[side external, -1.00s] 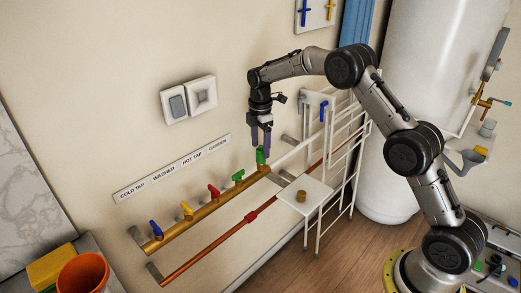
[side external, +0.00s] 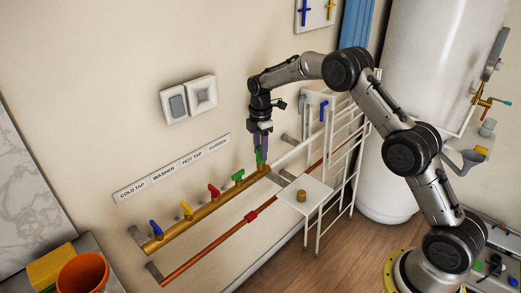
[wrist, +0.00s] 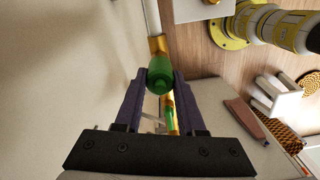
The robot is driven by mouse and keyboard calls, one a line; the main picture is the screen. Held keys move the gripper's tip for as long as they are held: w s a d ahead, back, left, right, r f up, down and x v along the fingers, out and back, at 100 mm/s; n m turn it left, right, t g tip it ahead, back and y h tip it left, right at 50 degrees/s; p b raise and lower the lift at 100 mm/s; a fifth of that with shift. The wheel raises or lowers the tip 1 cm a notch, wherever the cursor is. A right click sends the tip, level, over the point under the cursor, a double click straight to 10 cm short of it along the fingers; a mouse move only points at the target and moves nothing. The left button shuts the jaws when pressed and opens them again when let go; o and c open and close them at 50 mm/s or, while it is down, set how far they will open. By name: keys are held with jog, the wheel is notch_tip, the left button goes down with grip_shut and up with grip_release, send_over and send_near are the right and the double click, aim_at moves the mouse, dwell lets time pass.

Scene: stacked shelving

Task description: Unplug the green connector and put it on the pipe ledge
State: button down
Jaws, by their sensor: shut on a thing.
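The green connector (side external: 259,156) stands upright at the right end of the brass pipe (side external: 205,211). My gripper (side external: 261,152) points down over it and is shut on it. In the wrist view the green connector (wrist: 160,77) sits between the two purple fingers of my gripper (wrist: 161,85), with brass fittings of the pipe beyond it. Whether it is still seated on the pipe is hard to tell; it looks to be in place. A small white shelf (side external: 318,190) with a brass cap (side external: 302,196) on it stands to the right, below the pipe line. I cannot tell which surface is the pipe ledge.
Blue (side external: 156,229), yellow (side external: 186,210), red (side external: 214,191) and green-handled (side external: 238,176) taps line the brass pipe to the left. A copper pipe (side external: 216,240) runs below. A white wire rack (side external: 345,150) stands close on the right, near my arm.

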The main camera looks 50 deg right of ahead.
jog(key=c, duration=1.1)
grip_release()
grip_shut()
jog(key=shift+r, duration=0.8)
jog(key=shift+r, duration=0.75)
